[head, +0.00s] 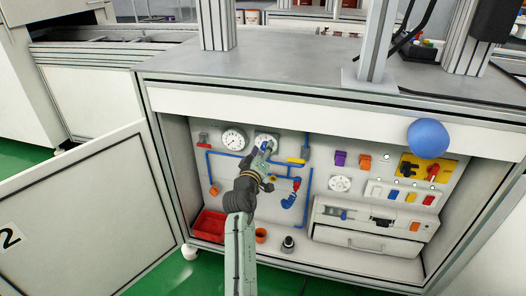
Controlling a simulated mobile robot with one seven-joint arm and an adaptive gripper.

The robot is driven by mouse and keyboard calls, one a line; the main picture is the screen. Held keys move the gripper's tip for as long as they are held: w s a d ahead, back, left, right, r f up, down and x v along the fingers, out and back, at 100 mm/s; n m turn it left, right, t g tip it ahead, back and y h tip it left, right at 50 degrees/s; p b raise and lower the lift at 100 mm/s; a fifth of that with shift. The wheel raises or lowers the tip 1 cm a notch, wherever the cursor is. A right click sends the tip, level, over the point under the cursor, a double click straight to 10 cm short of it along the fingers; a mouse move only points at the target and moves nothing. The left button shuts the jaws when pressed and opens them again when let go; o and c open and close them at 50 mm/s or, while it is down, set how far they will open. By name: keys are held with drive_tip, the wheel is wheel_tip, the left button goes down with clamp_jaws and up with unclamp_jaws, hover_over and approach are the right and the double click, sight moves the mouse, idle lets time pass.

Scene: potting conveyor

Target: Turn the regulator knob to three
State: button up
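My gripper (264,152) reaches into the open cabinet, in front of the lower edge of the right pressure gauge (266,138). It is small and dark here, and I cannot tell whether its fingers are open or shut. A blue spot shows at its tip; I cannot tell whether it is a knob or whether the gripper touches it. A white round dial (339,183) with marks sits on the back panel, to the right of my gripper and apart from it. I cannot tell for sure which part is the regulator knob, and no number is readable.
Blue pipes (308,190) with a yellow-handled valve (296,160) and a blue-red fitting (291,194) run close to my arm. A left gauge (233,139), red bin (209,225), drawer unit (368,238) and blue ball (428,138) are around. The cabinet door (85,215) stands open.

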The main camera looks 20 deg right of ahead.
wheel_tip(320, 180, up, 10)
idle(0.7)
